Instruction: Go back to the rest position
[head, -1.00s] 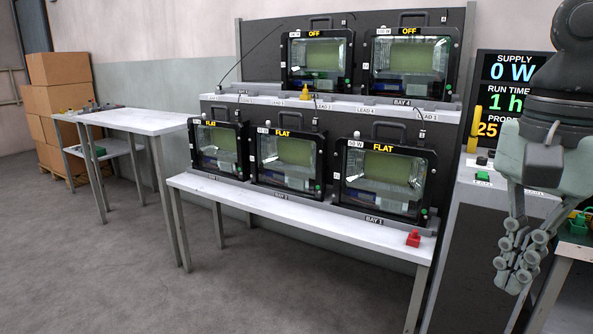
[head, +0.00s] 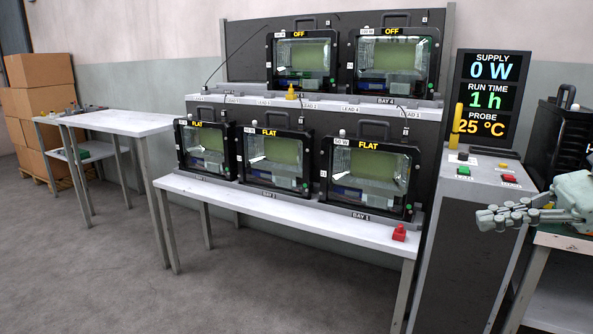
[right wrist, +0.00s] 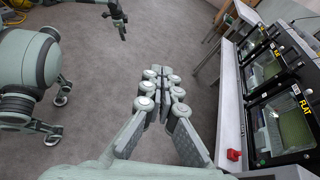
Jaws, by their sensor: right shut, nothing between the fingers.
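My right gripper (head: 490,220) is shut and empty at the right of the head view. It lies nearly level, fingers pointing left, in front of the supply console (head: 462,240). In the right wrist view its closed fingers (right wrist: 160,88) point away over bare floor, with nothing between them. What seems to be my left gripper (right wrist: 121,28) shows small and dark at the top of the right wrist view; its jaws cannot be made out. The head view does not show the left gripper.
A side table (head: 120,120) and boxes (head: 38,110) stand left. Front floor is clear.

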